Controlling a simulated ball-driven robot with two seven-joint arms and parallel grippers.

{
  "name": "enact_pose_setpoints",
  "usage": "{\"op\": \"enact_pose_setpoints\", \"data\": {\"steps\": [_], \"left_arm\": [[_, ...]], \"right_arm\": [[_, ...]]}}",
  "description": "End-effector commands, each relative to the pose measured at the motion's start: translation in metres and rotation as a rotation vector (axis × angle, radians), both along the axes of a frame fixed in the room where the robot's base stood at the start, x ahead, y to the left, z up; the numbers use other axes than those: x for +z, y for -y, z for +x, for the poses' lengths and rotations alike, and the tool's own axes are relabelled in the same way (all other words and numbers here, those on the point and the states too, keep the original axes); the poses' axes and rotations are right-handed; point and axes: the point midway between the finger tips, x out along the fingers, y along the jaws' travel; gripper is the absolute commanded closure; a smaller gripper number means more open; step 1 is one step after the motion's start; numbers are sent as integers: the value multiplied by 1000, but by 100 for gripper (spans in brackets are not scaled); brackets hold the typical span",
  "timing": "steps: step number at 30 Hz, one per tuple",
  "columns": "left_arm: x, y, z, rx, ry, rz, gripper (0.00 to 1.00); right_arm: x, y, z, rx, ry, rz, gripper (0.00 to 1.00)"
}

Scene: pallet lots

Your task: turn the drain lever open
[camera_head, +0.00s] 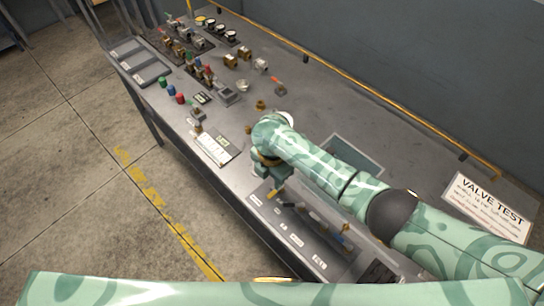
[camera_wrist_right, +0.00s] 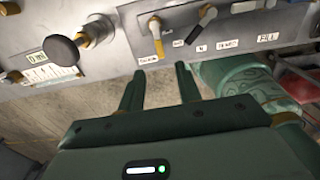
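The drain lever (camera_wrist_right: 156,38) is a yellow handle on a pale pivot on the grey panel in the right wrist view. A small white label below it (camera_wrist_right: 148,60) seems to read DRAIN. My right gripper (camera_wrist_right: 160,69) is open and empty, its two dark green fingers pointing at the panel just short of the lever and label, apart from the lever. In the head view my right gripper (camera_head: 271,183) hangs over the bench's front edge, and my arm hides part of the panel. My left gripper is not in view.
A dark-handled lever (camera_wrist_right: 207,18) stands right of the drain lever, with more labels, one reading FILL (camera_wrist_right: 268,37). A dark round knob (camera_wrist_right: 61,50) is at left. A VALVE TEST sign (camera_head: 488,208) lies on the bench; its far left holds several small parts.

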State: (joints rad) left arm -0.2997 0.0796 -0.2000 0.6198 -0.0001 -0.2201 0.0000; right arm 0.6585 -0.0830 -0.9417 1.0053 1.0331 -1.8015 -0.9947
Motion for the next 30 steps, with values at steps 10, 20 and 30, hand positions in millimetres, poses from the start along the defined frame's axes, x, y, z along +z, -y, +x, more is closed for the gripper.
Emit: {"op": "enact_pose_setpoints", "data": {"steps": [10, 20, 30], "left_arm": [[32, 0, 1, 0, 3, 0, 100], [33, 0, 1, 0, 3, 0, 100], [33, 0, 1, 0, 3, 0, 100]], "right_arm": [[74, 0, 0, 0, 0, 0, 66], [81, 1, 0, 0, -1, -1, 66], [81, 0, 0, 0, -1, -1, 66]]}}
